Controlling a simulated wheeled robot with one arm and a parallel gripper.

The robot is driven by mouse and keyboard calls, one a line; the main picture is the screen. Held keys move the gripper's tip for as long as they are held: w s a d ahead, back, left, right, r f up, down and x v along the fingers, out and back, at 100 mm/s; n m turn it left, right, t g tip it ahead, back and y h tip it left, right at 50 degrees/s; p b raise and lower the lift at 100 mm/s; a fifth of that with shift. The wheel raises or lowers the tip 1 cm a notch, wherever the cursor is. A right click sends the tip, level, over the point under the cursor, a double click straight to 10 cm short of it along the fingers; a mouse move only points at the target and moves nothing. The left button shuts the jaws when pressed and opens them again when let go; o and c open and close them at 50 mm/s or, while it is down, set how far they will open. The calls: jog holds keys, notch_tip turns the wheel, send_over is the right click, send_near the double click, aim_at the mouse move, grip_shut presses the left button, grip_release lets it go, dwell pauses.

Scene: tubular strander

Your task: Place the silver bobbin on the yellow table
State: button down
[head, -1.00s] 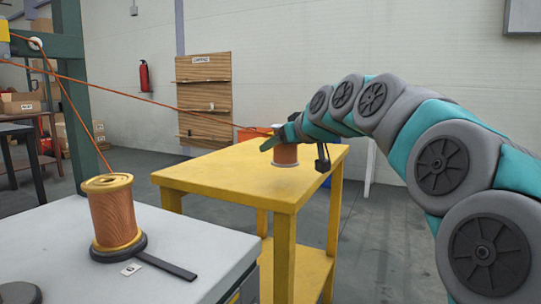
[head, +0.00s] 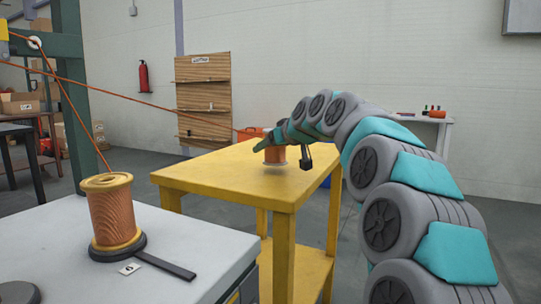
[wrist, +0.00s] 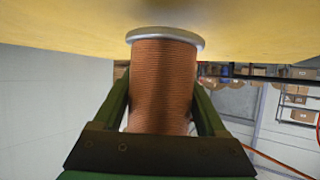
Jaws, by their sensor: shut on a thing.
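The silver bobbin (head: 275,155), wound with copper-coloured wire, is upright over the far part of the yellow table (head: 215,174). In the wrist view the bobbin (wrist: 163,85) stands between the two dark green fingers of my gripper (wrist: 163,105), which is shut on it. Its silver flange is seen against the yellow tabletop (wrist: 70,25). The flange is very close to the tabletop; I cannot tell whether it touches. In the head view my gripper (head: 268,143) covers the bobbin's upper part.
A gold-rimmed bobbin (head: 113,214) stands on the grey cabinet (head: 190,235) at the front left, with an orange wire running up from it. Most of the tabletop is clear.

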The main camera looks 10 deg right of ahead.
aim_at(281, 148)
jog(key=shift+f, duration=0.95)
grip_release()
jog(key=shift+f, duration=0.1)
jog(key=shift+s+d+r, duration=0.15)
jog(key=shift+s+r, duration=0.15)
jog(key=shift+s, duration=0.05)
jog(key=v, duration=1.1)
